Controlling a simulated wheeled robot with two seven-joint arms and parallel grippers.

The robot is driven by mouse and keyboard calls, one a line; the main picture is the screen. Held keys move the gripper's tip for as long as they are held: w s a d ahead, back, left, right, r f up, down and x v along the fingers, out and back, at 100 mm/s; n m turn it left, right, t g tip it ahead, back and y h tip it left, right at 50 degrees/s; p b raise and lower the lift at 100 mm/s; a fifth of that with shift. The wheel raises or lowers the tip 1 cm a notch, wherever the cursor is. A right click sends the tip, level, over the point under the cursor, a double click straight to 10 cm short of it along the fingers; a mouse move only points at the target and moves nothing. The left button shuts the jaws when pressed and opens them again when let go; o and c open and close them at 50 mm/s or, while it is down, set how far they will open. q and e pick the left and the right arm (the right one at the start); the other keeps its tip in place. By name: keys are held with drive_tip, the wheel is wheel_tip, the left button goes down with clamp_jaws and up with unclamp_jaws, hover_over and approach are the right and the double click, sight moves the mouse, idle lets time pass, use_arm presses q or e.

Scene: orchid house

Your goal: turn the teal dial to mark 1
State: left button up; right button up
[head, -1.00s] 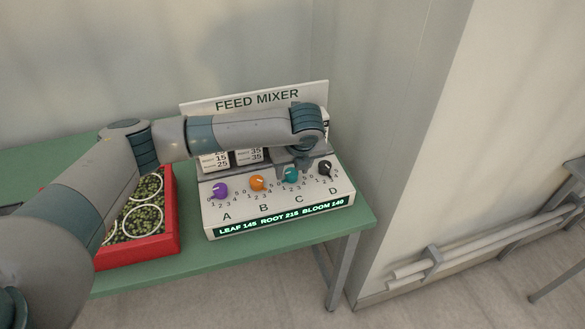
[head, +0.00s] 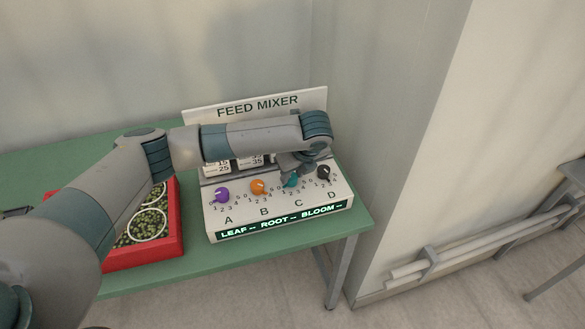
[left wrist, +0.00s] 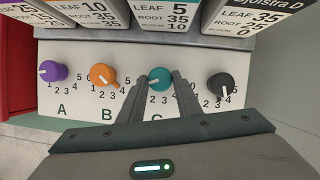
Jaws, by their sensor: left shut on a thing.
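The teal dial (head: 291,181) is above the letter C on the white feed mixer panel (head: 240,219). In the left wrist view the teal dial (left wrist: 160,77) sits between my two fingers, and its white pointer faces left and slightly down. The fingers partly cover its printed scale, so I cannot tell the exact mark. My left gripper (head: 289,178) reaches down from above and is shut on the teal dial; its fingers (left wrist: 160,84) also show in the left wrist view. The panel display (head: 280,222) reads LEAF, ROOT and BLOOM with dashes. My right gripper is out of view.
The purple dial (head: 222,195) and orange dial (head: 258,187) are left of the teal one; the black dial (head: 323,173) is close on its right. A red tray (head: 174,238) with round pots is on the green bench (head: 200,273).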

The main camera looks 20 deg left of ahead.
use_arm(q)
drive_tip(key=shift+r+n+g+y+p, duration=0.2)
drive_tip(key=shift+n+g+y+p, duration=0.1)
drive_tip(key=shift+n+p, duration=0.8)
drive_tip(key=shift+w+f+n+g+p, duration=0.15)
drive_tip(key=shift+n+g+p, duration=0.15)
drive_tip(key=shift+n+p, duration=0.5)
drive_tip(key=o, duration=1.1)
drive_tip(key=shift+c, duration=0.2)
drive_tip(key=shift+d, duration=0.1)
